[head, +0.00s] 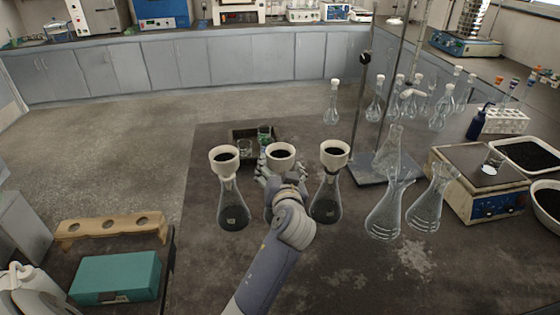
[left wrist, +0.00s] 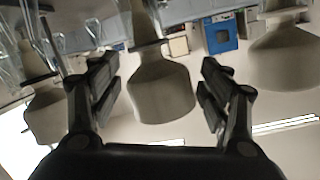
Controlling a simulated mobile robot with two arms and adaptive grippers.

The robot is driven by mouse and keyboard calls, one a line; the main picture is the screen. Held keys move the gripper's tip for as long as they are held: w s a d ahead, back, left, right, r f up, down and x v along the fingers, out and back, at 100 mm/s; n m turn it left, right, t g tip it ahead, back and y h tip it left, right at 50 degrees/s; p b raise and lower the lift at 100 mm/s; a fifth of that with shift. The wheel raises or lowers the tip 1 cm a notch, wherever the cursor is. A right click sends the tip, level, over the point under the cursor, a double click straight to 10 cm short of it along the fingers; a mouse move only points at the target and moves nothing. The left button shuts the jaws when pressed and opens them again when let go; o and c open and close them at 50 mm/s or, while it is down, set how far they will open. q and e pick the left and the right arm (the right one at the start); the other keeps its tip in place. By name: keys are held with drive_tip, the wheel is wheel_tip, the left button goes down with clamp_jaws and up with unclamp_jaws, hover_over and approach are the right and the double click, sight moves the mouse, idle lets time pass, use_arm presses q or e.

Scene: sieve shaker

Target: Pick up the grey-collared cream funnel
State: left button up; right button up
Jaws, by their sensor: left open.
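Three cream funnels with dark contents sit in a row on glass flasks: a left one (head: 224,159), a middle one (head: 281,155) and a right one (head: 334,154). I cannot make out clearly which has a grey collar. My left gripper (head: 283,178) is at the middle funnel, and my arm hides much of the flask below it. In the left wrist view, which is upside down, the middle funnel (left wrist: 162,92) lies between the two open fingers of my left gripper (left wrist: 158,78), with gaps visible on both sides. My right gripper is not in view.
A dark tray (head: 238,137) with small glassware stands behind the middle funnel. A wooden rack (head: 110,227) and a teal box (head: 116,276) are at left.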

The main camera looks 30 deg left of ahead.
use_arm(q)
drive_tip(key=shift+w+a, duration=0.3)
drive_tip(key=shift+w, duration=0.15)
drive_tip(key=shift+w+a+f, duration=0.15)
drive_tip(key=shift+w, duration=0.05)
drive_tip(key=shift+w+a+f, duration=0.1)
drive_tip(key=shift+w+a, duration=0.05)
drive_tip(key=shift+w, duration=0.1)
drive_tip(key=p+x, duration=0.1)
drive_tip(key=x, duration=0.4)
drive_tip(key=shift+c, duration=1.3)
drive_tip(key=c, duration=0.7)
drive_tip(key=shift+c, duration=0.7)
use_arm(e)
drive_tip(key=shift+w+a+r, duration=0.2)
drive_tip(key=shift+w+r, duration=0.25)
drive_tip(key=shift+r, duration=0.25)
